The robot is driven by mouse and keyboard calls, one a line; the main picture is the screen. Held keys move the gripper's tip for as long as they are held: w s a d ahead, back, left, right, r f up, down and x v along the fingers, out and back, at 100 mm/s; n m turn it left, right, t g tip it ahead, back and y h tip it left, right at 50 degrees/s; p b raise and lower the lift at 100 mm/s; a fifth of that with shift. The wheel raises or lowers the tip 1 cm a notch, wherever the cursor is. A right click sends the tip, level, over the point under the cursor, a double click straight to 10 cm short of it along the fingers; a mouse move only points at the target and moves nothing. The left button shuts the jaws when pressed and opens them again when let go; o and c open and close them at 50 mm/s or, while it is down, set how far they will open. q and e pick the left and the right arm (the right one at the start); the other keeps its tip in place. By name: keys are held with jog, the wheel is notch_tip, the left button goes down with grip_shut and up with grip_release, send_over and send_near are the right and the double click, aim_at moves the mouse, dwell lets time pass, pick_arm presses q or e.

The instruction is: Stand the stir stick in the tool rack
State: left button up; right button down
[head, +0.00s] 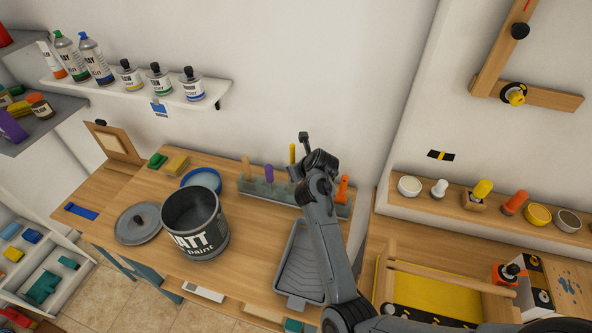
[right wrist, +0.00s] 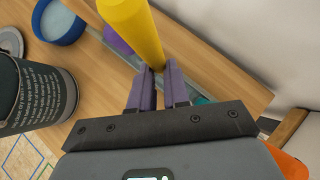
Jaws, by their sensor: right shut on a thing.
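The stir stick is a yellow rod (head: 292,153), upright above the back of the bench; it looms large in the right wrist view (right wrist: 132,28). My right gripper (right wrist: 156,80) is shut on it, purple fingers on either side. In the head view my right arm hides most of the grip. The tool rack (head: 250,187) is a long grey holder along the bench's back edge, with a purple-handled tool (head: 269,174) and an orange-handled tool (head: 342,187) in it. The stick's lower end is hidden, so I cannot tell whether it is in the rack. My left gripper is out of view.
An open paint can (head: 208,240), a grey lid (head: 140,222) and a blue round dish (head: 201,180) stand left on the bench. A grey paint tray (head: 296,265) lies in front of the rack, beside my arm. The wall rises close behind the rack.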

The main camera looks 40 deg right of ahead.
aim_at(294, 185)
jog(key=shift+f, duration=0.1)
jog(key=shift+f+b, duration=1.05)
jog(key=shift+f, duration=0.35)
jog(key=shift+f, duration=0.2)
jog(key=shift+f+b, duration=1.05)
jog(key=shift+f, duration=0.25)
jog(key=shift+f+b, duration=0.5)
jog(key=shift+f, duration=0.2)
